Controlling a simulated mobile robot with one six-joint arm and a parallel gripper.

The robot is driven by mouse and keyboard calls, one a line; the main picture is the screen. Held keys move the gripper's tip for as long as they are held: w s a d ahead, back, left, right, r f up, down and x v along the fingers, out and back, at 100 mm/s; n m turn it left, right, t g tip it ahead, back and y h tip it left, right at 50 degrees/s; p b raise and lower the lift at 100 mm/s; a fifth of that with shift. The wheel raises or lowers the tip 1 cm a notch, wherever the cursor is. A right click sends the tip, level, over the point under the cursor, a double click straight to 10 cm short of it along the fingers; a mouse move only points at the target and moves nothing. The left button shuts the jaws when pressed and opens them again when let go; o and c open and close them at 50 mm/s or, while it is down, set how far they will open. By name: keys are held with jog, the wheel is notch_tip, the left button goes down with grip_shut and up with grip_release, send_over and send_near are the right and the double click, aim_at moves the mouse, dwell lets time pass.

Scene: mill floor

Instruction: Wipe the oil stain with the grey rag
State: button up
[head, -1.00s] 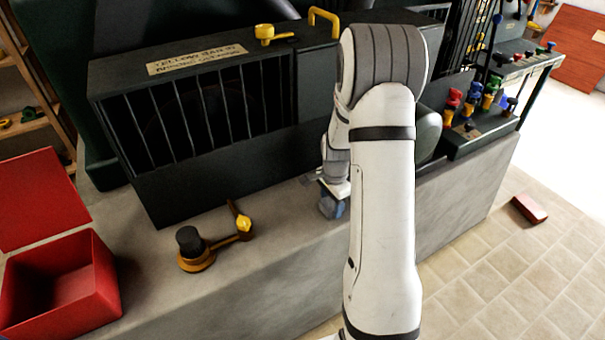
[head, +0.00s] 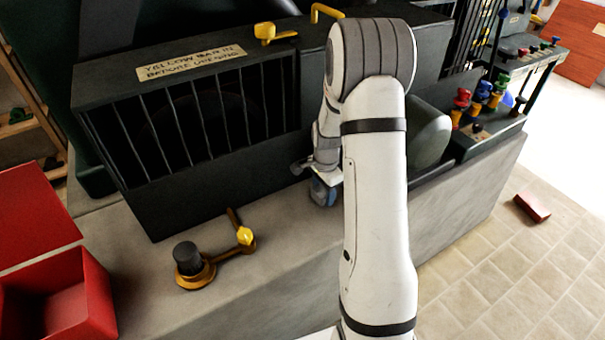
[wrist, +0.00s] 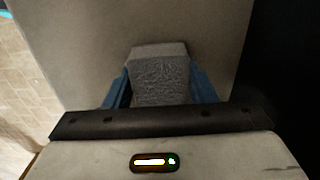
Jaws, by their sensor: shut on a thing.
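The grey rag (wrist: 161,78) is a folded block between the two blue fingers of my gripper (wrist: 160,88) in the wrist view. My gripper is shut on it. In the head view my gripper (head: 323,194) is over the grey ledge (head: 278,246) in front of the dark machine, partly hidden by my white arm. I cannot tell whether the rag touches the ledge. I make out no oil stain in either view; the rag or my arm may cover it.
A yellow-and-black lever fitting (head: 192,266) stands on the ledge to the left. An open red box (head: 95,300) is at the far left. The barred dark machine (head: 222,190) rises behind. Coloured knobs (head: 484,97) stand at the right. A red block (head: 532,207) lies on the tiled floor.

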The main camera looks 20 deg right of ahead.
aim_at(323, 189)
notch_tip(323, 189, up, 4)
jog(key=shift+f+p, duration=0.2)
jog(key=shift+p, duration=0.7)
jog(key=shift+w+r+p, duration=0.15)
jog(key=shift+r+p, duration=0.3)
jog(key=shift+r, duration=0.15)
jog(key=shift+r+p, duration=1)
jog(key=shift+r, duration=0.7)
